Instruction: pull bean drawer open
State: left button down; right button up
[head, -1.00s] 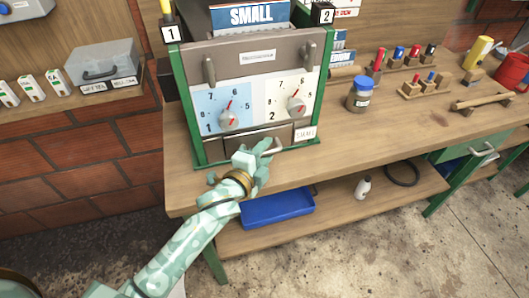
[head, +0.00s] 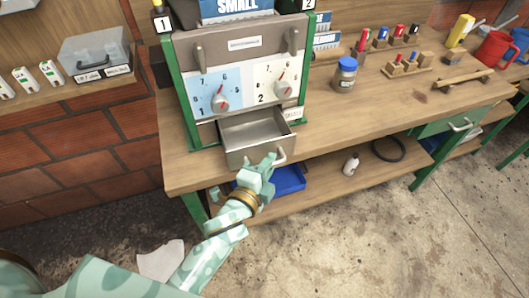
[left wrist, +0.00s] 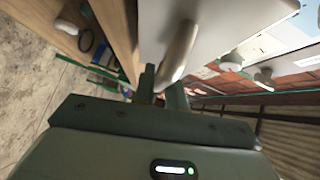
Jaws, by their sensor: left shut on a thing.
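The bean drawer (head: 240,151) is a grey metal drawer at the bottom of the green-framed machine (head: 168,115). It stands pulled out toward me over the bench's front edge, and its visible inside is empty. My left gripper (head: 268,165) is shut on this handle. In the left wrist view, the handle (left wrist: 178,50) runs down between the fingers (left wrist: 165,85). The gripper hides part of the handle in the head view. My right gripper is not in view.
The machine's two dials (head: 220,102) sit above the drawer. A blue-lidded jar (head: 345,74) stands on the bench (head: 330,120) to the right. A blue tray (head: 289,181) lies on the lower shelf below the drawer.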

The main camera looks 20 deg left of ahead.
pick_arm(q)
jog(key=c, duration=1.4)
grip_release()
jog(key=shift+a, duration=0.1)
jog(key=shift+c, duration=0.2)
jog(key=p+v, duration=0.1)
jog(key=v, duration=1.5)
jog(key=shift+s, duration=0.15)
